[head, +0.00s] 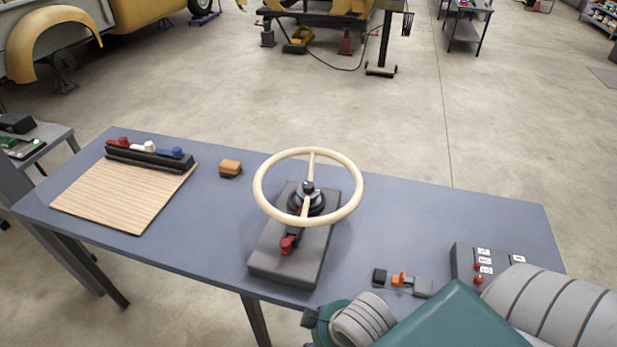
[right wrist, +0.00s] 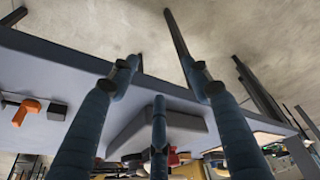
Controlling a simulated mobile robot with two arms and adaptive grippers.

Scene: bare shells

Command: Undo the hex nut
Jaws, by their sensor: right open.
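A cream steering wheel (head: 357,197) stands on a dark grey block (head: 285,262) near the middle of the blue-grey table. Its dark hub has a small dark piece at the centre (head: 308,187), which looks like the hex nut; its shape is too small to make out. A red-handled part (head: 288,245) sits on the block below the wheel. My right gripper (right wrist: 160,75) is open and empty in the right wrist view, with its blue fingers spread. The block's grey side shows behind them, and the hub is hidden there. My left gripper is not in view.
A wooden board (head: 120,200) and a dark rack (head: 150,157) with red, white and blue pieces lie at the left. An orange-brown block (head: 230,168) sits beyond. An orange-and-grey tool (head: 400,281) and a dark control box (head: 487,259) lie at the right, near my arm.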

